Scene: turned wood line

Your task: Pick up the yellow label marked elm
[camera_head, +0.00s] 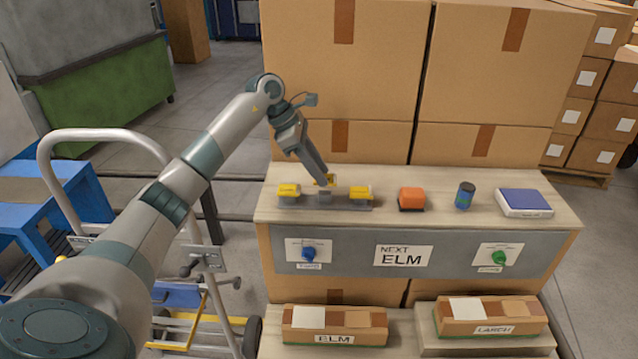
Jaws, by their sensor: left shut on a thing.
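Yellow labels sit on a grey holder (350,206) at the left of the bench top. One is the left yellow label (289,190) and one is the right yellow label (360,192). A middle yellow label (331,179) is at the tips of my left gripper (324,181), above the holder's middle. My left gripper points down and is shut on this label. The writing on the labels is too small to read, and the gripper partly hides the middle one. A sign reading NEXT ELM (404,257) is on the bench front. My right gripper is not in view.
An orange block (411,198), a dark blue-green cylinder (465,196) and a blue-topped box (524,202) stand right of the holder. Large cartons (345,60) rise behind the bench. Boxes marked ELM (335,325) and LARCH (491,317) lie below. A hand truck (105,135) stands left.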

